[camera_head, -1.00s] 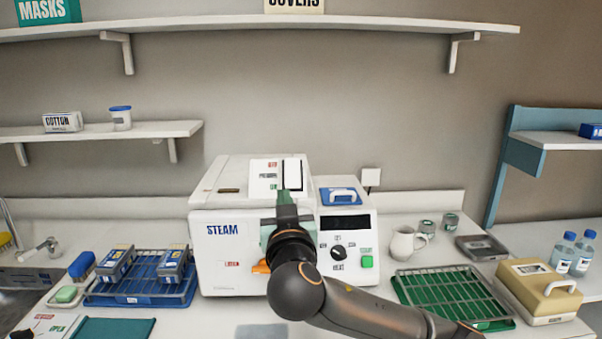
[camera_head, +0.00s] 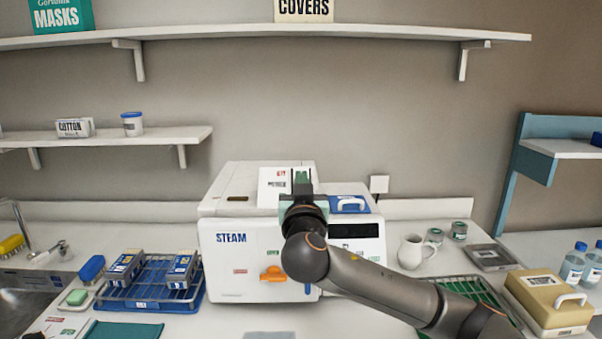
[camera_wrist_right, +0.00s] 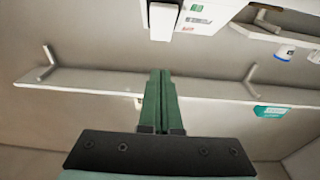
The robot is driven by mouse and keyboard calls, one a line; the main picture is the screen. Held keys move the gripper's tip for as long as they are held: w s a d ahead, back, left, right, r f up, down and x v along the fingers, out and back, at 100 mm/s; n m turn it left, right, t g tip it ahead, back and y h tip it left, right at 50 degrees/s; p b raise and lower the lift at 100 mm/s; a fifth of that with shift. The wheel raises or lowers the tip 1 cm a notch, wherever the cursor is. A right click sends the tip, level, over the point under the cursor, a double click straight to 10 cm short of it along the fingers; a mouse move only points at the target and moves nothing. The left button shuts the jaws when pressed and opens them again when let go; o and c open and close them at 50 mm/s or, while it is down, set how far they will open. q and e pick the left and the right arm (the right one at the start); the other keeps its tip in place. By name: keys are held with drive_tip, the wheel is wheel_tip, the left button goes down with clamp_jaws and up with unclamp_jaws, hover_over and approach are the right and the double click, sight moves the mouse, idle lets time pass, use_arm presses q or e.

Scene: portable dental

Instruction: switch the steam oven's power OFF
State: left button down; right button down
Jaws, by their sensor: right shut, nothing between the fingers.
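The steam oven (camera_head: 225,268) is a white box on the counter, marked STEAM, with an orange handle (camera_head: 273,274) on its front. A white power panel (camera_head: 272,190) with red and green lettering stands on its top. My right gripper (camera_head: 302,178) has green fingers, is shut and empty, and covers the panel's right part in the head view. In the right wrist view the panel (camera_wrist_right: 208,14) and a white rocker switch (camera_wrist_right: 163,22) are at the top, just beyond the shut fingertips (camera_wrist_right: 161,76). I cannot tell whether they touch, or the rocker's position. My left gripper is not in view.
A blue rack (camera_head: 150,303) with boxes stands left of the oven. A white mug (camera_head: 411,252) and a beige case (camera_head: 540,308) are on the right. My right arm passes over the green tray (camera_head: 470,290). A shelf (camera_head: 230,38) runs above.

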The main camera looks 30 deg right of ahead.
drive_tip(key=shift+w+d+f+p, duration=0.3)
drive_tip(key=shift+w+d, duration=0.3)
drive_tip(key=shift+w, duration=0.35)
drive_tip(key=shift+w+d+f+p, duration=0.25)
drive_tip(key=shift+w+d+f, duration=0.25)
drive_tip(key=shift+w, duration=0.5)
drive_tip(key=shift+w+d+f+p, duration=0.25)
drive_tip(key=shift+w+d, duration=0.45)
drive_tip(key=shift+w, duration=0.25)
drive_tip(key=shift+a, duration=0.1)
drive_tip(key=shift+w+a+b, duration=0.25)
drive_tip(key=shift+w+b, duration=0.05)
drive_tip(key=shift+b, duration=0.35)
drive_tip(key=shift+w+d+g+y+b, duration=0.1)
drive_tip(key=shift+d+g+y+b, duration=0.05)
drive_tip(key=shift+g+y+b, duration=0.2)
drive_tip(key=shift+d+f+g+b, duration=0.25)
drive_tip(key=shift+d+b, duration=0.1)
drive_tip(key=shift+b, duration=0.1)
drive_tip(key=shift+r, duration=0.2)
drive_tip(key=shift+r+p, duration=0.1)
drive_tip(key=shift+p, duration=0.2)
